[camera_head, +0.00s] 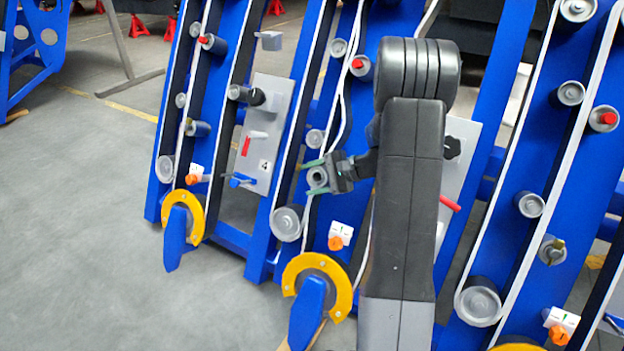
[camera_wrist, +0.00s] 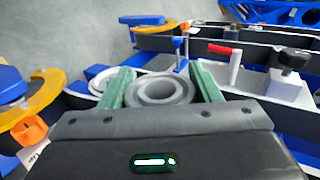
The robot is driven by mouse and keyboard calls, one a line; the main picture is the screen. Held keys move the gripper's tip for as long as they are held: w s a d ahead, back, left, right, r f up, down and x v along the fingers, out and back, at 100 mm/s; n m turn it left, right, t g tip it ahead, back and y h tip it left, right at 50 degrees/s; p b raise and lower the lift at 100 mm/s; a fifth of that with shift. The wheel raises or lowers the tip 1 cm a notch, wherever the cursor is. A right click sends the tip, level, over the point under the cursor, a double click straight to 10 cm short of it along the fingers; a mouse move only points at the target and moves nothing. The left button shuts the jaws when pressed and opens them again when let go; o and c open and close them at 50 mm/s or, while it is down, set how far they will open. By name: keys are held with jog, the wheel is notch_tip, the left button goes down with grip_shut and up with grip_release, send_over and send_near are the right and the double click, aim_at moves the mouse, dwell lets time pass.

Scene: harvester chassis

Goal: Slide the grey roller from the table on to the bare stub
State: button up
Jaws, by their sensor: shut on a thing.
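The grey roller (camera_head: 318,178) is a short cylinder with a hole through its middle. My gripper (camera_head: 316,176) is shut on it, with one green finger on each side, in front of a blue frame rail. In the wrist view the roller (camera_wrist: 162,90) sits between the green fingers (camera_wrist: 162,84), its open end facing the camera. It looks clear of other parts, but the gap behind it is hard to judge. I cannot pick out the bare stub for certain; my arm hides part of the frame. The table is not seen.
Blue slanted rails carry white belts and several other rollers, including a large one (camera_head: 287,222) below my gripper. A yellow curved guard (camera_head: 318,268) stands lower down. A pale panel (camera_head: 268,135) with a red handle is at left. Grey floor lies open at far left.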

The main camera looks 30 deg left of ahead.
jog(key=shift+w+d+f+b, duration=0.15)
jog(key=shift+w+f, duration=0.3)
jog(key=shift+w, duration=0.4)
jog(key=shift+w+f+b, duration=0.15)
jog(key=shift+w+f, duration=0.35)
jog(key=shift+w, duration=0.35)
jog(key=shift+w+d+f+b, duration=0.15)
jog(key=shift+w+f, duration=0.3)
jog(key=shift+w, duration=0.4)
jog(key=shift+w+f, duration=0.1)
jog(key=shift+w, duration=0.15)
